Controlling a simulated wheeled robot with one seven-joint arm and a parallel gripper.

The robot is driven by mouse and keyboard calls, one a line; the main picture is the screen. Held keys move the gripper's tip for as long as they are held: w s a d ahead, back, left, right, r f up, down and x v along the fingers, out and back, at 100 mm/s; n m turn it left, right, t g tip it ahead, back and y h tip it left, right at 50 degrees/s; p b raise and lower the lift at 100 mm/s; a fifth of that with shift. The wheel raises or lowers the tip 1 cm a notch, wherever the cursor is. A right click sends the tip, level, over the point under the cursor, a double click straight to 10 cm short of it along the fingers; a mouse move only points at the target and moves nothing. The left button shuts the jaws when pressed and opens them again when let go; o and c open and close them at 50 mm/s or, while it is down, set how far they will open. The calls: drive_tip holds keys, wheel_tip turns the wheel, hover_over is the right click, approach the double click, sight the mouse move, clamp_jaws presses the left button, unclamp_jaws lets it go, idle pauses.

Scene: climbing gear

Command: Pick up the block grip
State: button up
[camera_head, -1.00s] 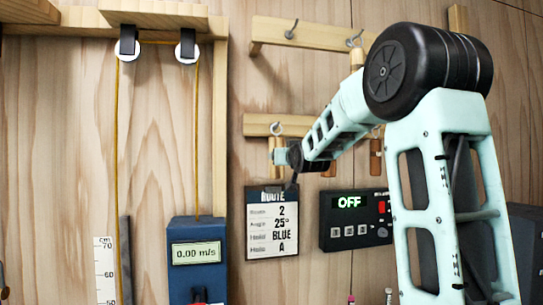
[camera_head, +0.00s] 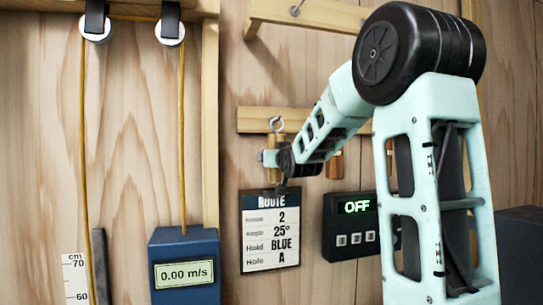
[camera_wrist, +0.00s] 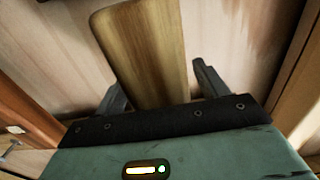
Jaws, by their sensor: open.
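A wooden block (camera_head: 276,144), which looks like the block grip, hangs below a metal eye hook on the lower wooden rail in the head view. In the wrist view a flat brown wooden piece (camera_wrist: 143,42) stands between my fingers and runs down behind the dark edge of the gripper body. My gripper (camera_wrist: 160,82) is open, with one dark finger on each side of this wood. A gap shows on the right side; contact on the left cannot be told. In the head view my wrist covers the lower part of the block.
Another wooden hanging piece (camera_head: 335,165) is to the right behind my arm. The lower rail (camera_head: 252,120) is fixed to the plywood wall. A route sign (camera_head: 270,232) and a timer box reading OFF (camera_head: 350,228) are below. A blue speed box (camera_head: 184,265) stands left.

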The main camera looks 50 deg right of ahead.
drive_tip(key=shift+w, duration=0.1)
drive_tip(key=shift+a+r, duration=0.1)
drive_tip(key=shift+c, duration=0.6)
drive_tip(key=c, duration=1)
drive_tip(key=shift+r, duration=0.1)
